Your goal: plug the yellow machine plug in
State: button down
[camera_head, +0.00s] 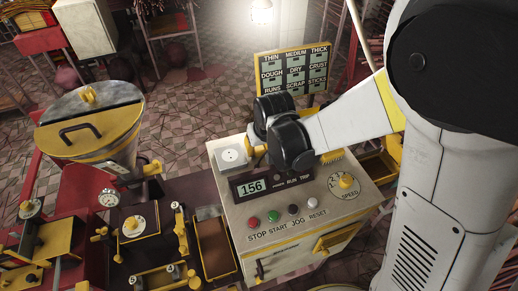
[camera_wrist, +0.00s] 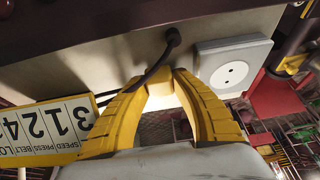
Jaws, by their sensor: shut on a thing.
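My gripper (camera_wrist: 174,80) is shut, its two yellow fingers meeting in the wrist view. A pale yellow block between the fingers appears to be the yellow plug (camera_wrist: 160,88); its pins are hidden. A dark cable (camera_wrist: 155,66) runs from a round grommet (camera_wrist: 172,37) down past the left finger. A white two-hole socket (camera_wrist: 232,72) is to the right of the fingertips, apart from them, with empty holes. In the head view the socket (camera_head: 231,155) sits on the control cabinet's top left corner. My gripper (camera_head: 250,149) is just right of it there, with the plug hidden.
The cabinet (camera_head: 247,215) carries a 156 display (camera_head: 251,187), several buttons and a speed knob (camera_head: 346,182). A label board (camera_head: 292,72) stands behind my gripper. A hopper machine (camera_head: 92,120) is to the left. A number sign (camera_wrist: 45,130) is left of the fingers.

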notch_tip(320, 180, up, 4)
jog(key=shift+f+p, duration=0.1)
jog(key=shift+p, duration=0.35)
jog(key=s+d+r+p, duration=0.2)
jog(key=s+d+r, duration=0.3)
jog(key=d, duration=0.5)
jog(key=shift+v, duration=1)
jog(key=shift+a, duration=0.1)
